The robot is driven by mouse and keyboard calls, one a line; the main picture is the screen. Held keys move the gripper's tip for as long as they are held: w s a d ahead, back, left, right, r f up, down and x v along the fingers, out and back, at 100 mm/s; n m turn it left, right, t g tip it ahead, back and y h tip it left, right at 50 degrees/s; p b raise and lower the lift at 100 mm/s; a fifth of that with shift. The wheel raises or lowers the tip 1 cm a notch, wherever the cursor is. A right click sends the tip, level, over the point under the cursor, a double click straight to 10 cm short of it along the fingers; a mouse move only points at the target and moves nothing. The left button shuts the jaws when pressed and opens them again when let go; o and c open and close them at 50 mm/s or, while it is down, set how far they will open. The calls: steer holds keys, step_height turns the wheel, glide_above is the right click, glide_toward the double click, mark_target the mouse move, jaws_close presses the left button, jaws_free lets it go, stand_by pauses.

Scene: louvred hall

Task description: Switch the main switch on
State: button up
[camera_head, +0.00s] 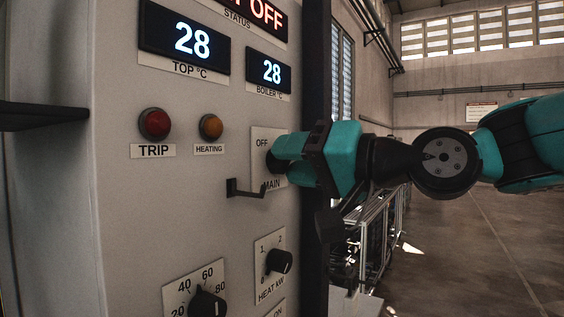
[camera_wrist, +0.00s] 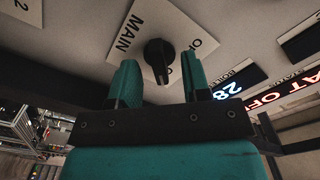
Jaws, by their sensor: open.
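The MAIN switch plate (camera_head: 262,139) is on the grey panel, marked OFF at its top left, with MAIN below. Its black knob (camera_wrist: 158,53) shows in the wrist view, with its pointer bar towards the gap between my fingers. My gripper (camera_wrist: 159,76) is open, with one teal finger on each side of the line to the knob. I cannot tell whether the fingers touch the knob. In the head view my gripper (camera_head: 283,156) reaches in from the right and hides most of the knob. The status display (camera_head: 262,16) shows OFF in red.
A dark bracket (camera_head: 246,190) juts out below left of the MAIN plate. The heat kW knob (camera_head: 279,261) and a dial (camera_head: 207,302) are lower down. TRIP (camera_head: 154,123) and HEATING (camera_head: 210,127) lamps are to the left. A dark shelf (camera_head: 40,116) sticks out at far left.

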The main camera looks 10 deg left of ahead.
steer(key=b+v, duration=0.2)
steer(key=v, duration=0.4)
steer(key=shift+d+b, duration=0.15)
steer(key=shift+b, duration=0.2)
steer(key=shift+s, duration=0.1)
